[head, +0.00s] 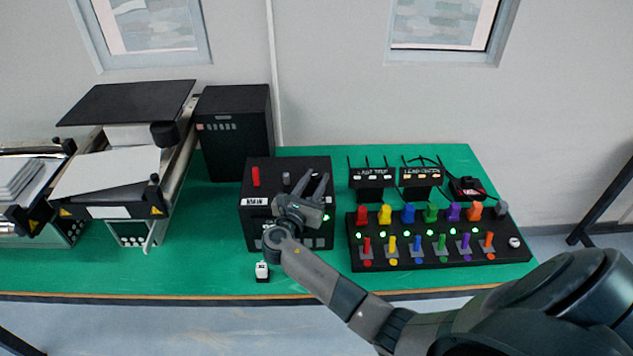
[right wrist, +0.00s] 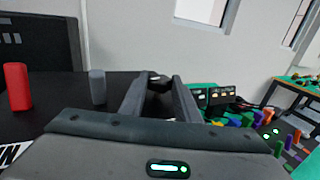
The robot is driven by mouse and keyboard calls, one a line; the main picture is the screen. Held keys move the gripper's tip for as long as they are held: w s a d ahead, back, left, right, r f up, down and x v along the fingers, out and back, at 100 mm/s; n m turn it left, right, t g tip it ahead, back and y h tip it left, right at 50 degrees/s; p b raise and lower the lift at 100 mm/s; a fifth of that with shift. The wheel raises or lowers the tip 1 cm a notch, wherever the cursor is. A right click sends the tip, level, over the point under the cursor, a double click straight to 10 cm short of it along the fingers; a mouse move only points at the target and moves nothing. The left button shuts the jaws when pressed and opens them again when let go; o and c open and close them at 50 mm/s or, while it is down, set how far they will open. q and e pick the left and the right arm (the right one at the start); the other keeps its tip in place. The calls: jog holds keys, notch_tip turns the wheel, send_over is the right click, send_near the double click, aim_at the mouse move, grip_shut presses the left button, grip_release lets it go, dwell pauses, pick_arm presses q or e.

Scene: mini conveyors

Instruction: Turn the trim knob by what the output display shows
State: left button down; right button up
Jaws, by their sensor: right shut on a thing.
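The black box marked "MAIN" (head: 254,215) stands on the green table. On its top are a red lever or knob (head: 256,177) and a grey knob (head: 286,180). My right gripper (head: 314,184) reaches over the box's right part. Its fingers are shut on a dark knob, mostly hidden between them; in the right wrist view only a dark bit (right wrist: 158,77) shows between the fingertips. The red knob (right wrist: 17,87) and grey knob (right wrist: 97,87) stand apart, to the left. Two small displays (head: 372,177) (head: 420,176) stand to the right; their readings are too small to tell. My left gripper is out of view.
A black panel (head: 440,262) with several coloured knobs and levers and green lights lies at the right. A tall black cabinet (head: 235,130) stands behind. Mini conveyors (head: 125,150) fill the left. A small white-topped switch (head: 262,270) sits near the front edge.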

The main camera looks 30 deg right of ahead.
jog(key=shift+r+m+g, duration=0.1)
jog(key=shift+m+g, duration=0.2)
jog(key=o, duration=1)
jog(key=shift+o, duration=0.2)
jog(key=shift+a, duration=0.15)
jog(key=shift+s+a, duration=0.15)
jog(key=shift+a, duration=0.05)
jog(key=b+v, duration=0.6)
jog(key=v, duration=1)
jog(key=shift+a+f, duration=0.2)
jog(key=shift+a, duration=0.15)
jog(key=shift+s, duration=0.1)
